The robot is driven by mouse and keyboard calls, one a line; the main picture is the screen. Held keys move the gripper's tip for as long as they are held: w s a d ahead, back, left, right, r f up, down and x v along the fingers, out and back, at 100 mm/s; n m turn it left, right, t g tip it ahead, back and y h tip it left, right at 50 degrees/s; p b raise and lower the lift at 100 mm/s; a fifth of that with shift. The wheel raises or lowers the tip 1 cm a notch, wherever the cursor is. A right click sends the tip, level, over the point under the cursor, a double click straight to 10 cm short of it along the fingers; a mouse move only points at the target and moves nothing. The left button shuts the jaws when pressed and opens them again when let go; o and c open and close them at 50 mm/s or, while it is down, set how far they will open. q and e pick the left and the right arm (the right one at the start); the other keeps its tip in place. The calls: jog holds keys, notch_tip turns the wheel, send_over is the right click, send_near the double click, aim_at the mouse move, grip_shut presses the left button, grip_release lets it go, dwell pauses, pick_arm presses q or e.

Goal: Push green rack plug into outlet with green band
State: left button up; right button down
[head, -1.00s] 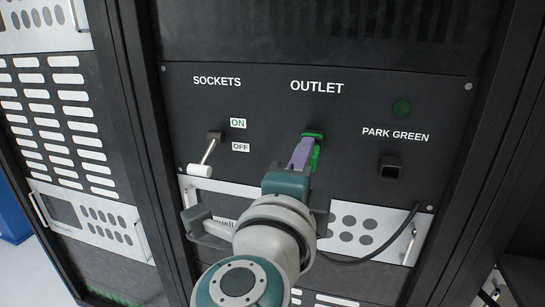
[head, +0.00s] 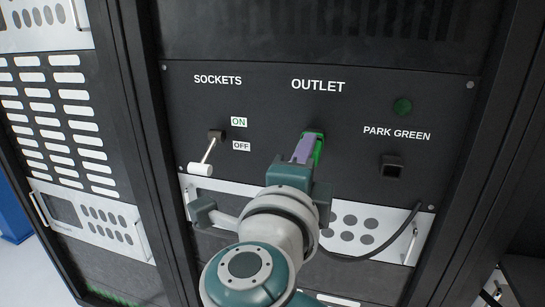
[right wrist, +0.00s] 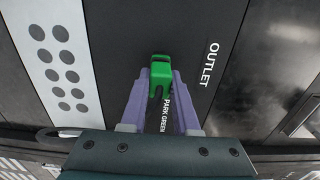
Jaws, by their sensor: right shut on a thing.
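My right gripper (head: 308,148) is at the outlet on the black panel, its purple fingers shut on the green rack plug (head: 318,151). In the right wrist view, the green plug (right wrist: 161,72) sits between the fingertips. A green edge, seemingly the outlet's band (head: 314,133), shows just above the fingertips, below the word OUTLET. The fingers and plug cover most of the outlet, so I cannot tell how deep the plug sits. My left gripper is not in view.
A PARK GREEN socket (head: 391,167) is empty, right of the outlet, with a dark green lamp (head: 402,106) above. A lever switch (head: 208,152) with a white knob stands at left, pointing down. A black cable (head: 385,250) loops at the lower right over a pale vented panel.

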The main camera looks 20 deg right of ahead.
jog(key=shift+w+d, duration=0.2)
jog(key=shift+w, duration=0.15)
dwell(0.6)
jog(key=c, duration=0.6)
grip_release()
